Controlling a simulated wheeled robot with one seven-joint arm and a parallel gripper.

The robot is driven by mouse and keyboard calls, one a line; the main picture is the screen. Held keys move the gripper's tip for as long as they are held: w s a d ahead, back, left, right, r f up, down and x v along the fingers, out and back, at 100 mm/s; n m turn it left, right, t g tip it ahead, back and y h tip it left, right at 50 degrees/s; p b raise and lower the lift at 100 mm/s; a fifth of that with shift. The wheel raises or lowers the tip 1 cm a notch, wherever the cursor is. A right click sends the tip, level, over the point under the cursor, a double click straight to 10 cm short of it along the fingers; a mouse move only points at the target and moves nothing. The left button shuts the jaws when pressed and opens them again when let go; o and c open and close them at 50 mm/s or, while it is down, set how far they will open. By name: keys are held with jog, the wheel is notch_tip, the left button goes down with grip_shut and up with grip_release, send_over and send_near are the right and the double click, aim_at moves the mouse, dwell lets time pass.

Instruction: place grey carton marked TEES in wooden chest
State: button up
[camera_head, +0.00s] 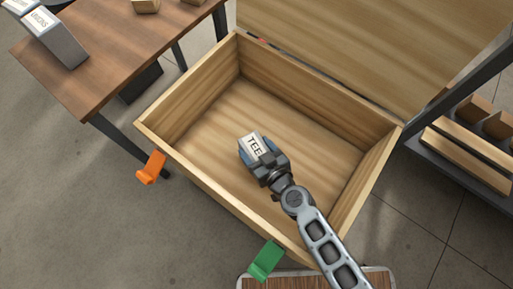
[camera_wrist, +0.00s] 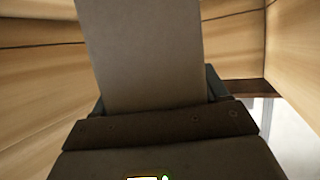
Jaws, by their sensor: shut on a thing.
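The wooden chest (camera_head: 185,180) stands open in the middle of the head view, its lid (camera_head: 370,45) raised at the back. My gripper (camera_head: 258,152) is shut on the grey carton marked TEES (camera_head: 254,145), of which the letters "TEE" show. The carton appears over the inside of the chest, near the middle. I cannot tell whether it touches the floor of the chest. In the wrist view the carton (camera_wrist: 142,55) rises plain and grey between the fingers, with the chest's wooden walls (camera_wrist: 40,70) around it.
A brown table (camera_head: 105,65) at upper left holds grey boxes and small cartons. A shelf (camera_head: 465,160) with wooden items stands at right.

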jog(key=shift+f+b, duration=0.3)
jog(key=o, duration=1.8)
jog(key=shift+r, duration=0.15)
jog(key=shift+r+p, duration=0.65)
jog(key=shift+p, duration=0.25)
jog(key=v, duration=1.2)
jog(key=shift+f, duration=0.2)
